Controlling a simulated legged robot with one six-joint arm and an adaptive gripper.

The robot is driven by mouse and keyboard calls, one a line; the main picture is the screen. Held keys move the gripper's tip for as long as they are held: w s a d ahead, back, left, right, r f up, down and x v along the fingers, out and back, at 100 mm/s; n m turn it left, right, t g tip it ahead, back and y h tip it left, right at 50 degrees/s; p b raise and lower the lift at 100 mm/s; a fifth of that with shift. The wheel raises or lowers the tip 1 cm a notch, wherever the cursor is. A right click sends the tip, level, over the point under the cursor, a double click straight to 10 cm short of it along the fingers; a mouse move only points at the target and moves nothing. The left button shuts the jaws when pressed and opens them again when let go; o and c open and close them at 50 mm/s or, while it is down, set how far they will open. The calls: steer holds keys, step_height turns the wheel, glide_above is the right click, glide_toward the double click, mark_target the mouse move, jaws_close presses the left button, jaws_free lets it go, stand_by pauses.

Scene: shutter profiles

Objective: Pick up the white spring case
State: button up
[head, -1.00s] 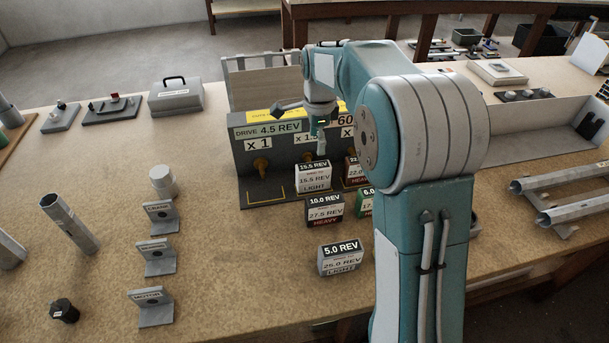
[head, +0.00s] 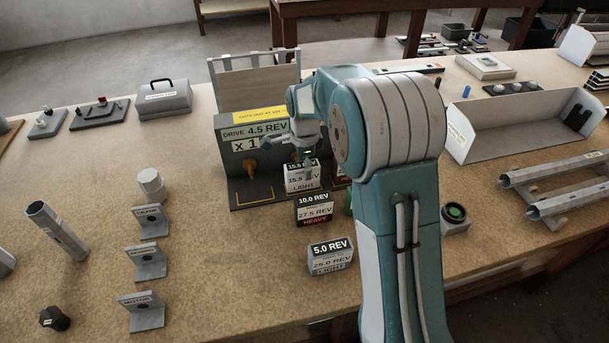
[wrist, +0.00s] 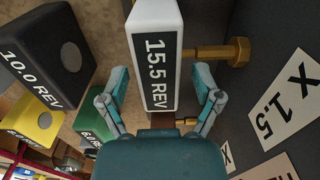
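The white spring case, labelled 15.5 REV, stands upright in front of the grey drive box in the head view (head: 303,181). It fills the middle of the wrist view (wrist: 153,30). My gripper (head: 308,154) is over the top of this case, partly hidden by my arm. In the wrist view my gripper (wrist: 160,85) is open, one teal finger on each side of the case, with a visible gap on both sides. I cannot tell how far down the fingers reach.
A dark 10.0 REV case (head: 314,211) and a 5.0 REV case (head: 330,258) stand nearer me. Yellow (wrist: 36,128) and green (wrist: 93,127) cases are close by. A brass peg (wrist: 222,51) juts from the drive box (head: 237,182) beside the white case.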

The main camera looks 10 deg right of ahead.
steer(key=shift+a, duration=0.6)
jaws_close()
steer(key=shift+d, duration=0.3)
steer(key=shift+d+r, duration=0.1)
steer(key=shift+r, duration=0.4)
step_height(320, 180, up, 2)
steer(key=shift+r, duration=0.25)
steer(key=s+d+r, duration=0.3)
steer(key=s+r, duration=0.6)
steer(key=s, duration=0.4)
steer(key=shift+s+r, duration=0.3)
steer(key=shift+s, duration=0.05)
